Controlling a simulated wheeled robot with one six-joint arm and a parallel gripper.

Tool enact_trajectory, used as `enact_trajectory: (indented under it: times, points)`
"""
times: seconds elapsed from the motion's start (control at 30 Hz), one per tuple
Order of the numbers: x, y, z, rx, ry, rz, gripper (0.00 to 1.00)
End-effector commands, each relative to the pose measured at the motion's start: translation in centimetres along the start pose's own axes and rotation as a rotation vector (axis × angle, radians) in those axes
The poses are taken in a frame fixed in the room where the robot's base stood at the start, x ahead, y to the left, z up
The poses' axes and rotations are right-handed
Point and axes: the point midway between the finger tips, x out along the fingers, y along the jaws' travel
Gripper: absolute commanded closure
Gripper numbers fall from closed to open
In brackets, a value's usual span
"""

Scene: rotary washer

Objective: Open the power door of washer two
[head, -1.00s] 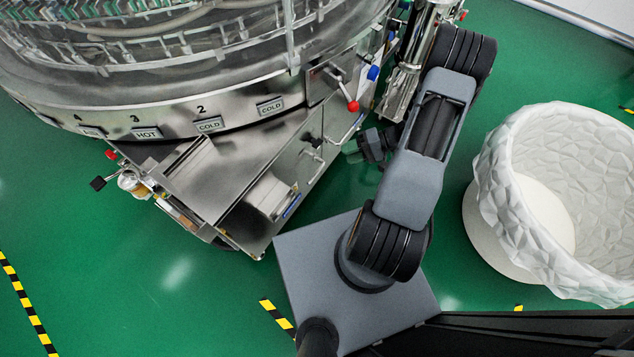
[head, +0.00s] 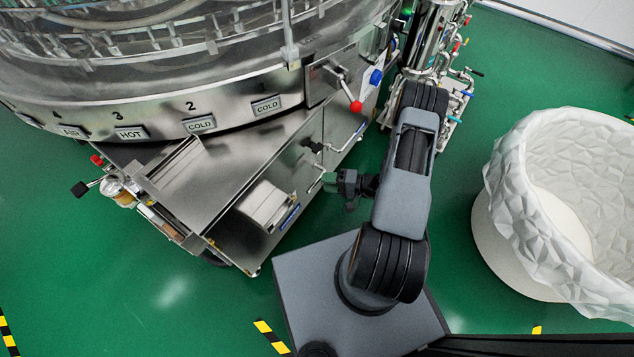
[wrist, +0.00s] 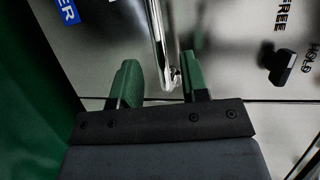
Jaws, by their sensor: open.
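The washer's steel front (head: 240,185) is at the upper left in the head view. A thin metal bar handle (head: 317,181) stands out from its door panel, just left of my gripper (head: 350,187). In the wrist view the handle (wrist: 158,40) runs down between the two green fingers of my gripper (wrist: 160,72). The fingers are open, one on each side of its lower end. I cannot tell whether either touches it. A blue label ending in "ER" (wrist: 68,10) is on the steel panel left of the handle. Number two (head: 190,106) is above a COLD plate.
A black knob (wrist: 283,66) by the words FREE and HOLD is right of the handle. A red-tipped lever (head: 354,106) is higher on the washer. A white basket (head: 510,175) stands at the right, with pipework (head: 430,60) behind. Green floor (head: 460,110) lies between.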

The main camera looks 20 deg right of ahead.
Motion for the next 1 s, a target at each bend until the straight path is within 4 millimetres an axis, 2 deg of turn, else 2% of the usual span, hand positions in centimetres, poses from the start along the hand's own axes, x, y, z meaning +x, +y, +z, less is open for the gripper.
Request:
enact_trajectory:
  times: [0.1, 0.3, 0.73, 1.0]
  points:
    - [1.9, 0.1, 0.1, -0.002, -0.004, 0.0, 0.59]
    - [3.7, 0.1, 0.0, -0.001, -0.002, -0.001, 0.59]
    - [4.4, 0.0, 0.0, 0.0, 0.0, 0.0, 0.59]
    - [4.4, 0.0, 0.0, 0.0, -0.001, 0.0, 0.83]
